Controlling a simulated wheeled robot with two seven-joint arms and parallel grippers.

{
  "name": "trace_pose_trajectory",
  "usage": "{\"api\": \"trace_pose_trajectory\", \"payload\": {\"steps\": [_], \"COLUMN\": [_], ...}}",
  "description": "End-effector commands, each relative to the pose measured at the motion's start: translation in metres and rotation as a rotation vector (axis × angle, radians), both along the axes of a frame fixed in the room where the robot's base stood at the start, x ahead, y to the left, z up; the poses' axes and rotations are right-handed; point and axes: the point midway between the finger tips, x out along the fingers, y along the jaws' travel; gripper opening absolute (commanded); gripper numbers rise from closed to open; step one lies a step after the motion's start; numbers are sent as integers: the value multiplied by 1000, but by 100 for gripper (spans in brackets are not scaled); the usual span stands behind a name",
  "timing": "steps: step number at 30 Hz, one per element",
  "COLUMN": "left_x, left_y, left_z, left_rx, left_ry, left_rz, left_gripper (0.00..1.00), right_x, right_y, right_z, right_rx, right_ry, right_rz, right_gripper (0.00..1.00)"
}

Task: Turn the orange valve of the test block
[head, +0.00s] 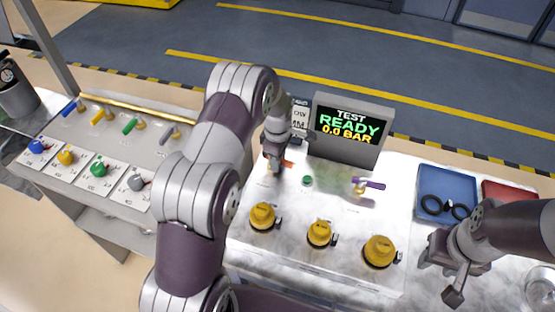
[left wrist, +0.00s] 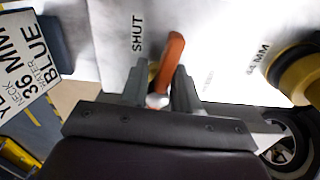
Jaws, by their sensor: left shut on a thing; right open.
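The orange valve (left wrist: 172,52) has a lever handle that stands between the fingers of my left gripper (left wrist: 160,92) in the left wrist view. My left gripper is shut on it. In the head view a small part of the orange handle (head: 287,163) shows beside my left gripper (head: 276,168), which hides the rest. The word SHUT is printed on the white test block (head: 340,215) beside the handle. The display (head: 350,130) reads TEST READY 0.0 BAR. My right gripper (head: 440,282) is open and empty at the front right of the block.
A green button (head: 307,181) and a purple-handled valve (head: 368,184) are on the block. Several yellow caps (head: 320,233) line its front. A blue tray (head: 446,184) with black rings lies at right. Several colored valves stand on the left table (head: 70,140).

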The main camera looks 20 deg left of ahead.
Motion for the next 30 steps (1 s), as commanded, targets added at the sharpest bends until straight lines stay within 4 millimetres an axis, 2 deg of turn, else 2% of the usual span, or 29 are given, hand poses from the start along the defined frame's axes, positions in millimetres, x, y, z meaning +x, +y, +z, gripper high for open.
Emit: {"api": "trace_pose_trajectory", "payload": {"steps": [30], "left_x": [6], "left_y": [2], "left_z": [5], "left_rx": [3], "left_ry": [-15], "left_rz": [77], "left_gripper": [0], "right_x": [0], "right_y": [0], "right_z": [-1], "right_rx": [0], "right_ry": [0], "right_rz": [0], "right_gripper": [43]}}
